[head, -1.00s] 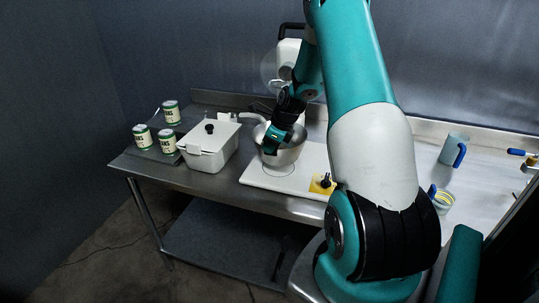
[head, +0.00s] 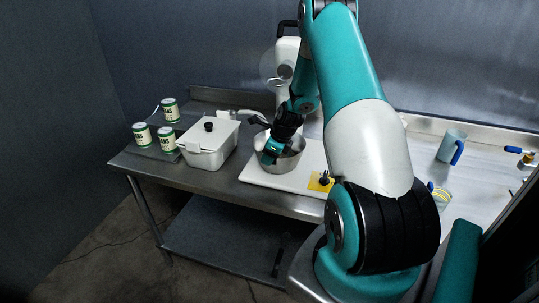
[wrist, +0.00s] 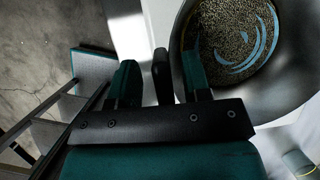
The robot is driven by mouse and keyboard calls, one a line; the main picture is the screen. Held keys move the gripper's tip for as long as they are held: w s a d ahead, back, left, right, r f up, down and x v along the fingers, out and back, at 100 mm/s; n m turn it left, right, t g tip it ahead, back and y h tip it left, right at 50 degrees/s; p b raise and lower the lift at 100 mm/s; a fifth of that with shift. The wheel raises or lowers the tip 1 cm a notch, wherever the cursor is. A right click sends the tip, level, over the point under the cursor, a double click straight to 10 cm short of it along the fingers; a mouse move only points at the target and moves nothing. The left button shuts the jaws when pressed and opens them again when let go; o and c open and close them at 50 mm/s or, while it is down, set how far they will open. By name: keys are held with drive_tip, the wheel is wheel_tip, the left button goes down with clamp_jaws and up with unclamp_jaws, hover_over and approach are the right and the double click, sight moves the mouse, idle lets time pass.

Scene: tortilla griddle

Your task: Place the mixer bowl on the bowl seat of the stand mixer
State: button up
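The metal mixer bowl (head: 288,160) stands upright on the white base (head: 258,174) of the stand mixer (head: 287,70). The seat ring is hidden under it. In the wrist view the bowl's inner wall (wrist: 285,85) fills the upper right, with a speckled patch and light blue streaks inside. My gripper (head: 271,152) is at the bowl's left side. In the wrist view my gripper (wrist: 160,80) has its fingers spread, with gaps on both sides of a dark upright piece, probably the bowl's handle (wrist: 162,75). The right finger overlaps the bowl's interior.
A lidded white container (head: 207,147) stands left of the mixer. Several cans (head: 142,135) stand at the table's left end. A yellow patch with a black knob (head: 322,180) is on the base's front right. A blue-handled mug (head: 451,147) stands far right.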

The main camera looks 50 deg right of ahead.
drive_tip(key=shift+r, duration=0.1)
drive_tip(key=b+v, duration=0.3)
drive_tip(key=v, duration=0.8)
drive_tip(key=s+a+r+n+g+y, duration=0.1)
drive_tip(key=a+r+n, duration=0.2)
drive_tip(key=a+n, duration=0.45)
drive_tip(key=a+r+n+y, duration=0.1)
drive_tip(key=a+r+n, duration=0.35)
drive_tip(key=a, duration=0.65)
drive_tip(key=s+a+r+n+g, duration=0.1)
drive_tip(key=a+r+n, duration=0.2)
drive_tip(key=a+n, duration=0.55)
drive_tip(key=s+a+r+n+g+y, duration=0.1)
drive_tip(key=s+a+r+n+g, duration=0.1)
drive_tip(key=s+a+n, duration=1.4)
drive_tip(key=shift+s+r+n, duration=0.35)
drive_tip(key=shift+s+n, duration=0.4)
drive_tip(key=shift+n, duration=0.3)
